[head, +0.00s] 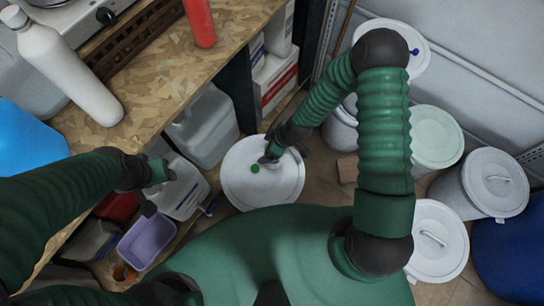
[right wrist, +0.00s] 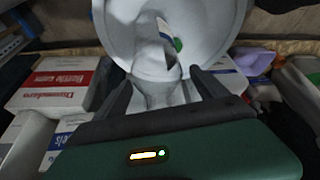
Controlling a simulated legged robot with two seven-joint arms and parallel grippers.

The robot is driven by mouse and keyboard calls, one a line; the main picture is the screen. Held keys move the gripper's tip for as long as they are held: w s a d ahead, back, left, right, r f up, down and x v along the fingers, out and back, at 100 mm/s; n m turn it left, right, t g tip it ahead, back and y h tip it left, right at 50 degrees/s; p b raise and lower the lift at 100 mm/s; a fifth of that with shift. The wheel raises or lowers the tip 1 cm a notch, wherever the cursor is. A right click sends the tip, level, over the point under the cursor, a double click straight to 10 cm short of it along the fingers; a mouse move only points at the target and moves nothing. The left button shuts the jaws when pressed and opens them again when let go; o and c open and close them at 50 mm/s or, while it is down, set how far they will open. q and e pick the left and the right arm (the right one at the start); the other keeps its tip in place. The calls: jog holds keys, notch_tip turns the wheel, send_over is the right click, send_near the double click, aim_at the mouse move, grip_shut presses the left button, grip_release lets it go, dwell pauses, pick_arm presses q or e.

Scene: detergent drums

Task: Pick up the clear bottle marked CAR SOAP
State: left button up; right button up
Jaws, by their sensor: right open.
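A clear bottle (right wrist: 158,92) with a pale label stands between the two fingers of my right gripper (right wrist: 162,85) in the right wrist view. The fingers are apart, one on each side of it, and I cannot tell whether either touches it. The label's words are too blurred to read. In the head view my right gripper (head: 272,152) is over a white drum lid (head: 258,192), and the bottle (head: 268,160) shows only as a small pale shape there. My left gripper (head: 157,190) is beside the shelf at the left; its jaw opening is unclear.
A green cap (head: 255,168) is on the drum lid. A wooden bench (head: 150,75) holds a white bottle (head: 62,68) and a red cylinder (head: 200,22). Jugs (head: 208,125) and a purple tub (head: 146,240) sit below. More lidded drums (head: 495,182) stand at the right.

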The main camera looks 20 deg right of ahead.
jog(key=shift+s+r, duration=0.1)
jog(key=shift+c, duration=0.6)
jog(key=shift+d, duration=0.3)
jog(key=c, duration=1)
jog(key=shift+a, duration=0.2)
grip_shut()
